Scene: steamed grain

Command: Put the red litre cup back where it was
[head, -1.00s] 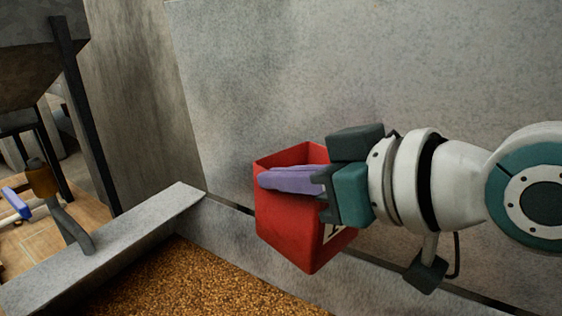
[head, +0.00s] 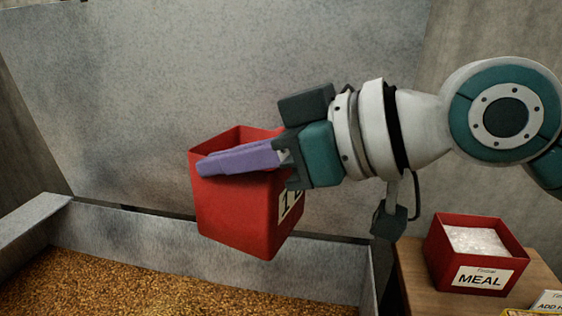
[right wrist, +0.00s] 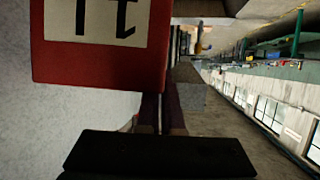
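The red litre cup (head: 245,213) is an open-topped square red box with a white "1 L" label, in the middle of the head view. My right gripper (head: 212,165) comes in from the right, shut on the cup near its rim, with a purple finger across its near side. The cup hangs tilted, above the grain and near the trough's back wall. In the right wrist view the cup (right wrist: 100,65) fills the upper left with its label upside down. The inside of the cup is mostly hidden. My left gripper is not in view.
A trough of brown grain (head: 150,284) lies below, with a metal rim (head: 130,227) and a tall grey panel (head: 200,70) behind. At the right, a red box marked "MEAL" (head: 446,273) holds white stuff on a wooden table (head: 412,278), with a card (head: 548,300) beside it.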

